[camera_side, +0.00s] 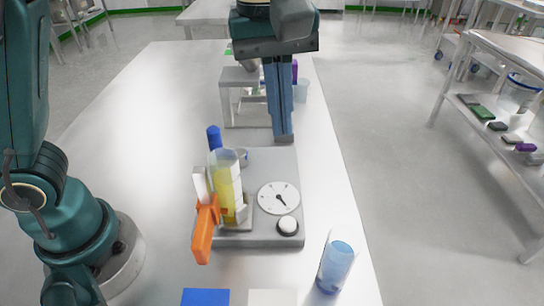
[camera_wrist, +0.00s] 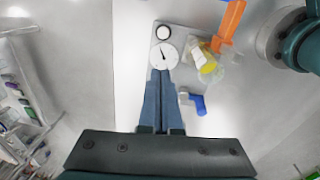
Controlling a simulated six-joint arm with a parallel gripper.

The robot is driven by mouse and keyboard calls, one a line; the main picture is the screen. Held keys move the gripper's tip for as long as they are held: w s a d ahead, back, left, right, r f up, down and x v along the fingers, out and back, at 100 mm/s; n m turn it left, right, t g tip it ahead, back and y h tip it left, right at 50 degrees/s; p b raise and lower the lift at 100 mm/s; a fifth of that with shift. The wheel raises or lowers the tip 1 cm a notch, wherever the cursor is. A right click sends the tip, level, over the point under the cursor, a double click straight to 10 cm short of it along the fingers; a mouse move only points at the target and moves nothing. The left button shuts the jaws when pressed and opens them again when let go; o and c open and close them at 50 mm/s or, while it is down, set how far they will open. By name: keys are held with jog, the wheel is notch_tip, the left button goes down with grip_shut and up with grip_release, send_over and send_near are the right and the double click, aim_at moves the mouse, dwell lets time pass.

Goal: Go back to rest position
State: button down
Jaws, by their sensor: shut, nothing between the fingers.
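My gripper (camera_side: 283,138) points straight down with its two blue-grey fingers together, shut and empty. In the side view it is in front of the far edge of a grey device plate, and it also shows in the wrist view (camera_wrist: 161,72). The plate (camera_side: 262,238) carries a white dial (camera_side: 279,198) with a black pointer and a round white knob (camera_side: 288,226). A clear vessel with yellow contents (camera_side: 228,190) stands on the plate, left of the dial. An orange handle (camera_side: 205,232) and a blue handle (camera_side: 214,138) are beside the vessel.
A clear cup with blue contents (camera_side: 337,265) stands near the table's right edge. A blue block (camera_side: 205,297) and a white block (camera_side: 272,297) lie at the front. A grey stand (camera_side: 232,112) is behind the plate. The white table (camera_side: 130,120) is clear on the left.

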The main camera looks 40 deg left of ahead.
jog(key=s+a+m+t, duration=0.4)
jog(key=s+a, duration=0.5)
jog(key=a, duration=0.2)
jog(key=f+m, duration=0.1)
jog(key=m, duration=0.1)
jog(key=f+m, duration=0.2)
jog(key=s+f+m, duration=0.1)
jog(key=f+m, duration=0.1)
jog(key=shift+s+a+t, duration=0.1)
jog(key=shift+a+t, duration=0.25)
jog(key=shift+t, duration=0.05)
